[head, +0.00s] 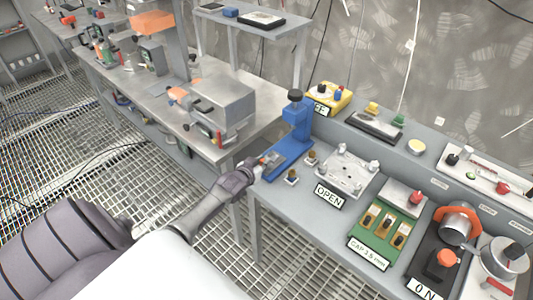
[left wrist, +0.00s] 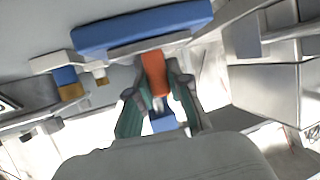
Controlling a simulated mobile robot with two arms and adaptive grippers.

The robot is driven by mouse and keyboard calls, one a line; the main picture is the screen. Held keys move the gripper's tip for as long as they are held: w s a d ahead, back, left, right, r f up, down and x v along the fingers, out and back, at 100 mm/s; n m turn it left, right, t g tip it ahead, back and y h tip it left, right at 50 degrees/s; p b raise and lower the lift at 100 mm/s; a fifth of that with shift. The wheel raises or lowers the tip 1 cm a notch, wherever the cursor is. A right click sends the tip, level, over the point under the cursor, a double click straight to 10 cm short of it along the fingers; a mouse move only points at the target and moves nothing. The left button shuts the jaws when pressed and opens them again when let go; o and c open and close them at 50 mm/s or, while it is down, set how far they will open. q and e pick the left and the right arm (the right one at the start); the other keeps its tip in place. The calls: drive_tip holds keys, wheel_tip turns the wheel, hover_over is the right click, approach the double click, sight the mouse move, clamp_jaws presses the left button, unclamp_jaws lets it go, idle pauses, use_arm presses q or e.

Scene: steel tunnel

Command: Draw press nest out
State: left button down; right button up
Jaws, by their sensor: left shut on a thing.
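The blue press (head: 297,122) stands at the left end of the grey bench, with a dark knob on top and a blue base reaching toward the left. The nest's orange-red handle (left wrist: 154,70) shows in the left wrist view. My left gripper (head: 263,165) is at the front end of the press base, its fingers shut on this handle. In the left wrist view, my gripper (left wrist: 158,98) has one finger on each side of it. A wide blue part (left wrist: 145,28) of the press lies beyond. The nest itself is mostly hidden. My right gripper is not in view.
Two small brass-coloured posts (head: 291,177) stand close to the press. A grey fixture plate (head: 346,172) with an OPEN label (head: 329,196) is to the right, then a green block (head: 384,222). A steel table (head: 180,113) stands behind left. Grating floor (head: 115,180) is open at left.

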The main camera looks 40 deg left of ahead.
use_arm(q)
drive_tip(key=c, duration=1.1)
unclamp_jaws()
drive_tip(key=shift+o, duration=0.2)
drive_tip(key=v, duration=1.2)
